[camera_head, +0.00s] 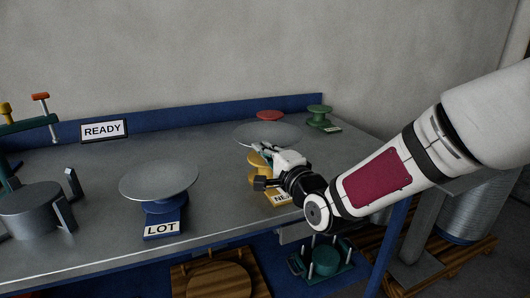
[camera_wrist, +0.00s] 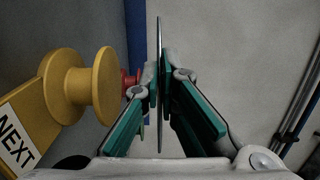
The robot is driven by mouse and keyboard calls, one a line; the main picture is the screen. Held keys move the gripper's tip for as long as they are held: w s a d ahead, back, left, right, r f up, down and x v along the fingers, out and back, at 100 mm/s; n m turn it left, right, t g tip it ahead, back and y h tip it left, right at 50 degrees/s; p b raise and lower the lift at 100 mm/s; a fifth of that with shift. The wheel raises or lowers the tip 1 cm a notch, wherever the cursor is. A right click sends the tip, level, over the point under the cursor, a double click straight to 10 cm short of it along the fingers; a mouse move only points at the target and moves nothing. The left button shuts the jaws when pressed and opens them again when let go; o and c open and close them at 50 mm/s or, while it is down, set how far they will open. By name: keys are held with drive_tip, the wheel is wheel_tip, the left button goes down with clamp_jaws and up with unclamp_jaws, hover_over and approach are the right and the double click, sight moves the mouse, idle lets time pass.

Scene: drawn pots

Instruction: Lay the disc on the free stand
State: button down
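My gripper (camera_head: 262,148) is shut on the rim of a thin grey disc (camera_head: 268,131). In the wrist view the fingers (camera_wrist: 163,90) pinch the disc (camera_wrist: 159,45), seen edge-on. A yellow spool-shaped stand (camera_head: 257,166) with a NEXT label (camera_head: 280,197) is just below the held disc. In the wrist view this stand (camera_wrist: 79,88) has a bare top, apart from the disc and roughly parallel to it. A blue stand (camera_head: 163,212) labelled LOT carries another grey disc (camera_head: 160,181).
A red round-topped thing (camera_head: 270,115) and a green stand (camera_head: 319,118) are at the back right. A READY sign (camera_head: 103,130) stands at the back left. A grey cylinder (camera_head: 30,208) and a green clamp-like fixture (camera_head: 28,125) are at the left. The table (camera_head: 95,235) is bare in front.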

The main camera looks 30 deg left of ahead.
drive_tip(key=shift+d, duration=0.1)
drive_tip(key=shift+f+b, duration=2.35)
drive_tip(key=shift+f, duration=0.55)
drive_tip(key=shift+f+b, duration=0.55)
drive_tip(key=c, duration=1.7)
unclamp_jaws()
drive_tip(key=v, duration=1.2)
drive_tip(key=shift+f, duration=0.15)
